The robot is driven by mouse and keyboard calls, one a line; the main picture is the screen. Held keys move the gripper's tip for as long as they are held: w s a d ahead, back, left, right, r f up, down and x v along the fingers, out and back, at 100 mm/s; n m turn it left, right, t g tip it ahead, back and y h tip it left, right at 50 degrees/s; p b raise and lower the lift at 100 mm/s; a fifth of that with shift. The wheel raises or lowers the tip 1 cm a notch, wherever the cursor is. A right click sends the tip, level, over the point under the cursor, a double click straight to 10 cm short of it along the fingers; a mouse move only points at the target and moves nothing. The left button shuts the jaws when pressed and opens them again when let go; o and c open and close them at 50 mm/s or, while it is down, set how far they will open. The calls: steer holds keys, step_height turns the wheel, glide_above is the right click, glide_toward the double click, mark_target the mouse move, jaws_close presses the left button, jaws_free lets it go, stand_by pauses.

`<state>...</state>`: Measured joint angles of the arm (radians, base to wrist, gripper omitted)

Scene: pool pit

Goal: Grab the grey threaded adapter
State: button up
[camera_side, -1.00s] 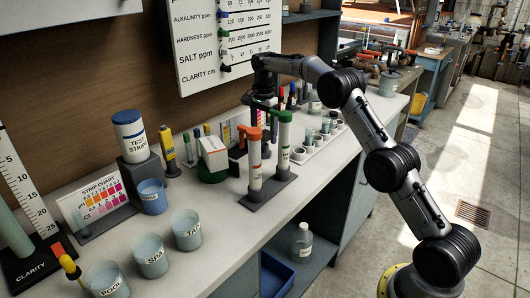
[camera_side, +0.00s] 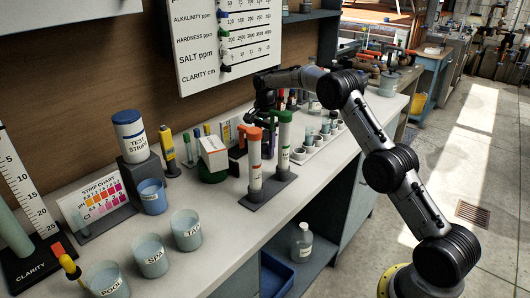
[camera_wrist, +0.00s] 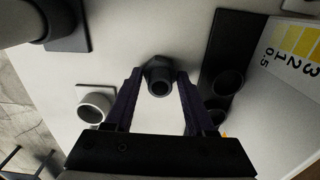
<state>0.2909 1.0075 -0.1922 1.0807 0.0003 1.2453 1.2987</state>
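The grey threaded adapter (camera_wrist: 160,80) is a dark grey piece with a hex collar and a round open end. In the wrist view it stands on the pale counter, between the tips of my gripper's fingers. My gripper (camera_wrist: 157,73) is open, one finger on each side of it. A narrow gap shows at the left finger; at the right one I cannot tell if they touch. In the side view my gripper (camera_side: 262,113) is low over the counter, behind the two capped tubes (camera_side: 269,158), and the adapter cannot be made out there.
In the wrist view a white ring fitting (camera_wrist: 95,107) on a plate lies just left of the left finger. A dark block with round holes (camera_wrist: 218,62) stands close on the right, beside a yellow colour chart (camera_wrist: 292,45). A dark tube base (camera_wrist: 70,28) is at upper left.

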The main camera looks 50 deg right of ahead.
jaws_close()
